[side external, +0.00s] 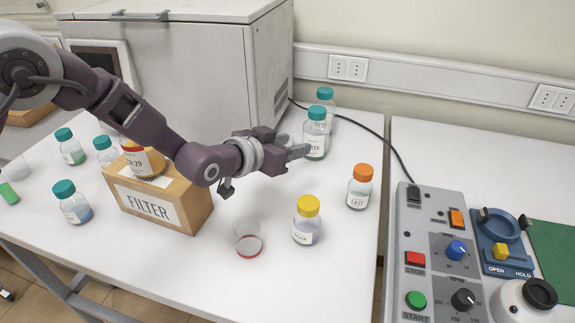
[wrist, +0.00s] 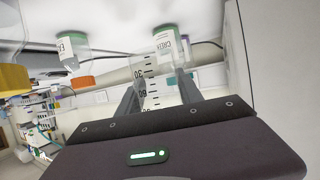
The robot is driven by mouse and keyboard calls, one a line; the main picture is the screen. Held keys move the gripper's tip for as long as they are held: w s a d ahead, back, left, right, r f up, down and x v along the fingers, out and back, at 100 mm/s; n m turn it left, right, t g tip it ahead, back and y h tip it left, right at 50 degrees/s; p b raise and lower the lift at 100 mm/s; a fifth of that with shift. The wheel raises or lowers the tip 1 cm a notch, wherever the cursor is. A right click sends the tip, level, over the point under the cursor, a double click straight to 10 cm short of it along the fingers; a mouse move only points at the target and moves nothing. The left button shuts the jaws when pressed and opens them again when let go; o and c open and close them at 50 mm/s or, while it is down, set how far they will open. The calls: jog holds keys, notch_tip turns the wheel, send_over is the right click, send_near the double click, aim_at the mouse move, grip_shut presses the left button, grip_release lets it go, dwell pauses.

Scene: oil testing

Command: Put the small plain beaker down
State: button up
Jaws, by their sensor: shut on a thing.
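My gripper (side external: 298,148) is above the white table, left of the orange-capped bottle and in front of the teal-capped bottles. In the wrist view its fingers (wrist: 158,96) are closed on a small clear beaker (wrist: 151,72) with black graduation marks. In the side view the clear glass barely shows between the fingers, so its tilt and its height above the table are hard to tell. No coloured contents show in it.
A clear beaker with a red bottom (side external: 248,243) stands near the front edge, beside a yellow-capped bottle (side external: 306,222). An orange-capped bottle (side external: 359,188), teal-capped bottles (side external: 317,135) and a FILTER box (side external: 160,195) are around. The control panel (side external: 430,255) is at right.

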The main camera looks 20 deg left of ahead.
jog(key=shift+r, duration=0.85)
jog(key=s+a+r+n+y, duration=0.1)
jog(key=s+a+r, duration=0.4)
jog(key=a, duration=0.2)
jog(key=s+a+r+n+y, duration=0.1)
jog(key=s+a+r+y, duration=0.1)
jog(key=s+a+r, duration=0.4)
jog(key=s+a+r+n+t+y, duration=0.1)
jog(key=s+a+r+n, duration=0.1)
jog(key=s+a+r, duration=0.4)
jog(key=shift+a+y, duration=0.4)
jog(key=shift+a, duration=1.6)
jog(key=w+a+f+n+y, duration=0.1)
jog(key=w+a+f, duration=0.15)
jog(key=a, duration=0.55)
jog(key=w+a+f, duration=0.2)
jog(key=a+f, duration=0.2)
jog(key=a, duration=0.4)
jog(key=w+a+f+n+y, duration=0.1)
jog(key=w+a+f, duration=0.15)
jog(key=a, duration=0.65)
jog(key=s+a+f, duration=0.4)
jog(key=a+f, duration=0.3)
jog(key=f, duration=0.1)
jog(key=shift+m+h, duration=0.4)
notch_tip(320, 180, down, 10)
jog(key=shift+w+d+r, duration=0.1)
